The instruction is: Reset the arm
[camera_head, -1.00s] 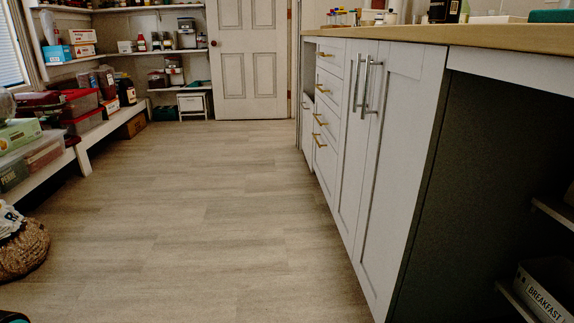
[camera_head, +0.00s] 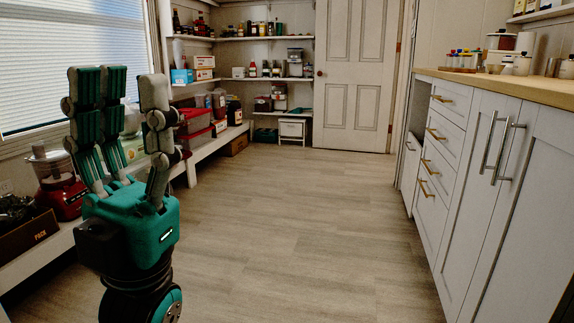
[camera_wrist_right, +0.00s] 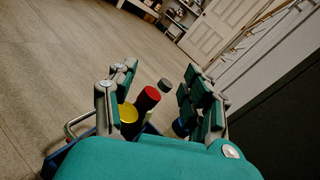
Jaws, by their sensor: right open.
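My left gripper (camera_head: 130,82) stands at the left of the head view. It is teal and grey, with its fingers pointing up and spread apart, and nothing shows between them. My right gripper (camera_wrist_right: 158,76) shows in the right wrist view. Its fingers stand apart on both sides. Between and beyond them are a red-topped container (camera_wrist_right: 149,95), a yellow lid (camera_wrist_right: 128,113) and a dark lid (camera_wrist_right: 165,85). The right gripper is outside the head view.
White cabinets (camera_head: 479,150) with a wooden countertop (camera_head: 520,85) run along the right. A low shelf with a red food processor (camera_head: 58,182) and several bins lies at the left. A white door (camera_head: 355,75) closes the far end. The floor (camera_head: 290,215) between is clear.

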